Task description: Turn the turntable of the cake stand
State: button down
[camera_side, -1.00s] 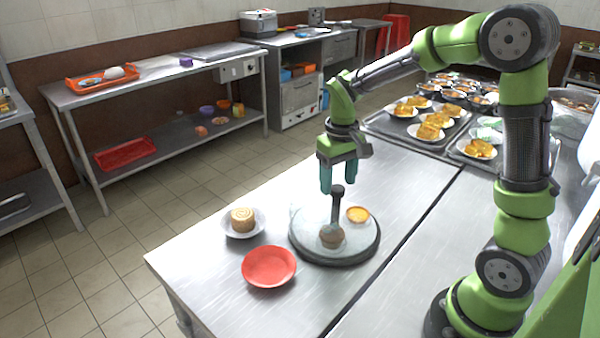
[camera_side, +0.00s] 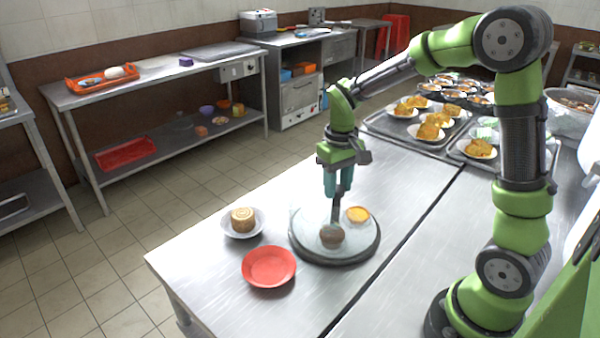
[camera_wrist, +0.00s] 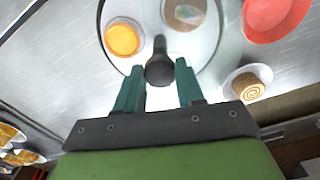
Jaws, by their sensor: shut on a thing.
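The cake stand (camera_side: 306,247) stands on the steel table, with a pale round turntable (camera_side: 305,222) on a dark base. A dark upright handle with a round knob (camera_wrist: 160,68) rises from the turntable. My gripper (camera_side: 338,192) is above the far side of the turntable, pointing down, its teal fingers shut on the handle's knob. In the wrist view my gripper (camera_wrist: 160,80) has one finger on each side of the knob. A yellow tart (camera_side: 358,214) and a brown round cake (camera_side: 332,236) sit on the turntable. The fingers partly hide the knob in the side view.
A red plate (camera_side: 269,267) and a white bowl with a rolled cake (camera_side: 242,220) stand left of the cake stand. Trays with several food bowls (camera_side: 430,128) lie at the back right. The table between the stand and the trays is clear.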

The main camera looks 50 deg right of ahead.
jog(key=shift+m, duration=0.6)
jog(key=shift+r+m, duration=0.1)
jog(key=shift+m, duration=10.8)
jog(key=shift+w+m, duration=0.1)
jog(key=shift+m, duration=0.4)
jog(key=c, duration=0.7)
grip_release()
